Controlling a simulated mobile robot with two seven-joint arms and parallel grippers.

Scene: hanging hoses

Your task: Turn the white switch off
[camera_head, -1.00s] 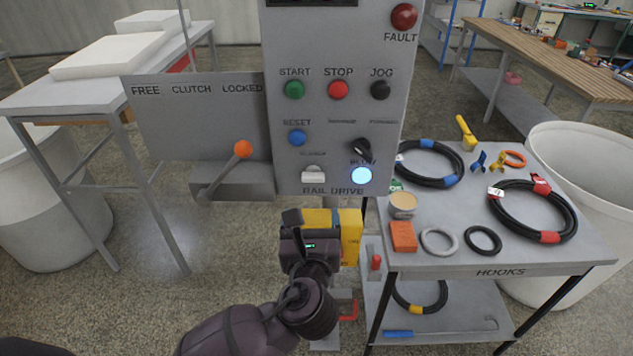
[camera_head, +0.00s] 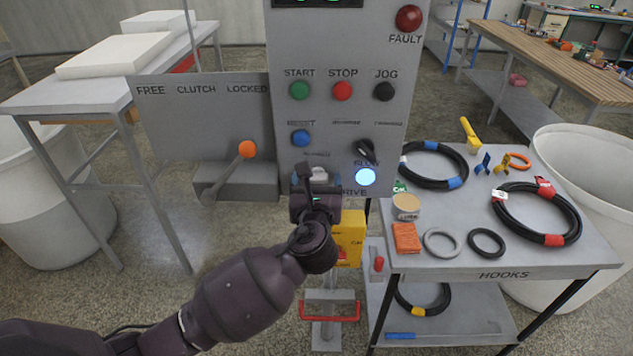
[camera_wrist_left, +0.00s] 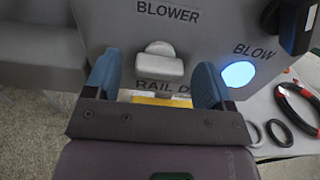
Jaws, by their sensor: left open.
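The white switch (camera_wrist_left: 158,62) is on the grey control panel, under the BLOWER label and above the RAIL DRIVE lettering in the left wrist view. In the head view only part of the white switch (camera_head: 319,174) shows above my gripper. My left gripper (camera_head: 316,180) is in front of the panel's lower edge. In the left wrist view my left gripper (camera_wrist_left: 157,85) is open, its two blue fingers apart on either side of the switch and a little below it. Nothing is between the fingers' tips that I can see held. My right gripper is not in view.
A lit blue-white BLOW lamp (camera_head: 365,177) is right of the switch. A black knob (camera_head: 365,150) is above the lamp. An orange-tipped clutch lever (camera_head: 247,149) stands left. A cart (camera_head: 470,262) with hoses is at the right. A yellow box (camera_head: 349,240) is below the panel.

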